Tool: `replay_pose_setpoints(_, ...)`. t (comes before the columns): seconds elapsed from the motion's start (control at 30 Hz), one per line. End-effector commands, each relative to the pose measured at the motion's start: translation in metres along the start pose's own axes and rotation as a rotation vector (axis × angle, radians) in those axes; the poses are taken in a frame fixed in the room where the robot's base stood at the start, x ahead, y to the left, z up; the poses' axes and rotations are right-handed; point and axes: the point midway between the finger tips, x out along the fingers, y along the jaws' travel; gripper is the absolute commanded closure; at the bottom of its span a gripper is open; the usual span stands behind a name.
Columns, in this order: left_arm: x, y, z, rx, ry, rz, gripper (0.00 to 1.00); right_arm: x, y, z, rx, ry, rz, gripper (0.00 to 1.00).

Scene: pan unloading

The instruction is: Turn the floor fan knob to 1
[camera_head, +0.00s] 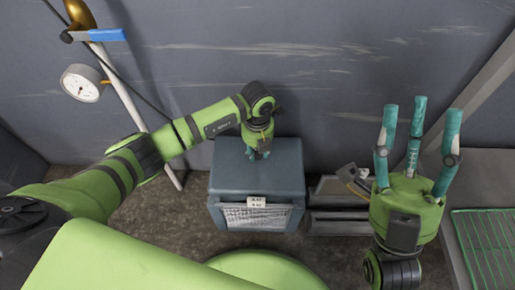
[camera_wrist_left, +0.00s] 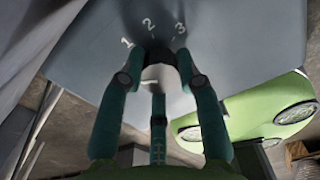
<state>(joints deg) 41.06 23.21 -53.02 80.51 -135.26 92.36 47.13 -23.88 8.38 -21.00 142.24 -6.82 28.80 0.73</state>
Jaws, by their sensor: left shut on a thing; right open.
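The floor fan (camera_head: 228,180) is a blue-grey box on the floor with a mesh grille (camera_head: 255,217) on its front. My left gripper (camera_head: 258,154) points down onto the top of the fan. White numbers 1, 2 and 3 are on the panel (camera_wrist_left: 225,50) beyond the knob. My right gripper (camera_head: 418,130) is open and empty, fingers up, at the right.
A white label (camera_head: 257,202) is on the fan's front edge. A round gauge (camera_head: 82,83) and a pale pole (camera_head: 125,95) stand at the left. A grey wall is behind the fan. A green wire rack (camera_head: 485,240) lies at the far right. Grey metal items (camera_head: 335,215) stand right of the fan.

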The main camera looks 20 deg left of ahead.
Motion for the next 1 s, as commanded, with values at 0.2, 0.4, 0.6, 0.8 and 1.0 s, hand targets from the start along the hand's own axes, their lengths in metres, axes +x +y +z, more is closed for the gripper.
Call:
replay_pose_setpoints(0.2, -0.0004, 0.0006, 0.0007, 0.185, -0.001, 0.001, 0.98, 0.0008, -0.0024, 0.0019, 0.002, -0.03, -0.006, 0.48)
replay_pose_setpoints(0.4, 0.0002, 0.0007, 0.0005, 0.349, -0.001, 0.002, 0.98, 0.001, -0.0035, 0.002, 0.001, -0.04, -0.014, 0.48)
replay_pose_setpoints(0.6, 0.0005, 0.0003, 0.0003, 0.48, -0.001, 0.001, 0.98, 0.0009, -0.0035, 0.0013, 0.001, -0.037, -0.014, 0.48)
replay_pose_setpoints(0.8, 0.0009, 0.0005, -0.0001, 0.564, 0.001, 0.001, 0.98, 0.0006, -0.0033, 0.0002, 0.003, -0.03, -0.013, 0.48)
replay_pose_setpoints(1.0, 0.0008, 0.0001, -0.0003, 0.602, 0.001, 0.0, 0.98, 0.0001, -0.003, 0.0012, 0.004, -0.028, -0.009, 0.48)
